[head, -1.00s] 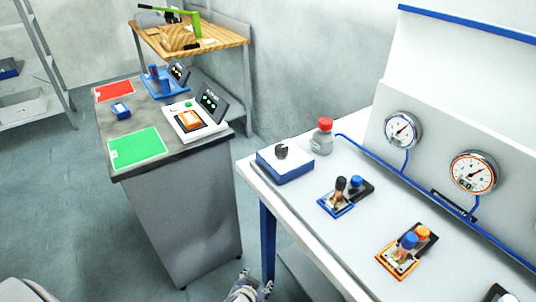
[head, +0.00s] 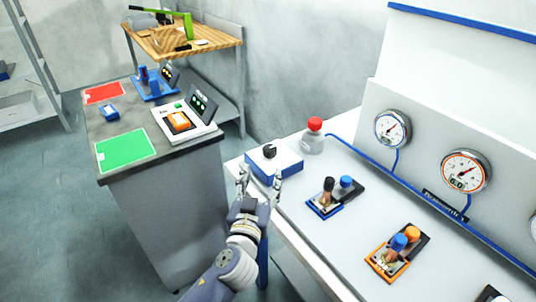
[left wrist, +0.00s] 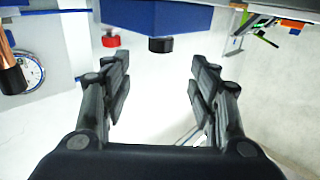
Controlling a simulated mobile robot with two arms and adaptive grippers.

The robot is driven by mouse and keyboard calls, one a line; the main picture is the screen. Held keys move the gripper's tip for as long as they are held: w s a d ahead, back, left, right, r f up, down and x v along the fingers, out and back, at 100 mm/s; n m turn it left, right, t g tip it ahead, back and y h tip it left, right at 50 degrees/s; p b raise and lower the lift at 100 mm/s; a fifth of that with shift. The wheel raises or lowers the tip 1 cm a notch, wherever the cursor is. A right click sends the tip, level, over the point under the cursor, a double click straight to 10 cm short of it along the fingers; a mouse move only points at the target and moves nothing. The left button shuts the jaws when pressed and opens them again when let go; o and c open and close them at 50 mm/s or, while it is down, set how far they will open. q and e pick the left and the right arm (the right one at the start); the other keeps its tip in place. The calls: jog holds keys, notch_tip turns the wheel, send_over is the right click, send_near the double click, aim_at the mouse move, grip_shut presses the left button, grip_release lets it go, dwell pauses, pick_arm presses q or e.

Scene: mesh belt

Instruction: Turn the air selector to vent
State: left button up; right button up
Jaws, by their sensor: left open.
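The air selector looks to be the blue box with a white top (head: 273,163) at the left end of the white bench, with a black knob (head: 269,151) on top. The lettering and the knob's setting are too small to read. My left gripper (head: 260,182) is open and empty just in front of the box's near side. In the left wrist view the blue box (left wrist: 155,16) and the black knob (left wrist: 161,45) show upside down, beyond and between the open fingers (left wrist: 160,62). My right gripper is out of view.
Blue and orange valve fittings (head: 335,194) (head: 398,252) lie to the right. Gauges (head: 392,129) line the panel. A grey counter (head: 170,158) stands left, across a gap.

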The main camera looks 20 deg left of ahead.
aim_at(268, 154)
pick_arm(q)
jog(key=w, duration=0.2)
jog(key=w+p, duration=0.1)
jog(key=w, duration=0.2)
jog(key=w+a+p, duration=0.1)
jog(key=w, duration=0.2)
jog(key=shift+w, duration=0.2)
jog(key=shift+w+a+f, duration=0.1)
jog(key=shift+w+a, duration=0.1)
jog(key=shift+w, duration=0.7)
jog(key=c, duration=1.1)
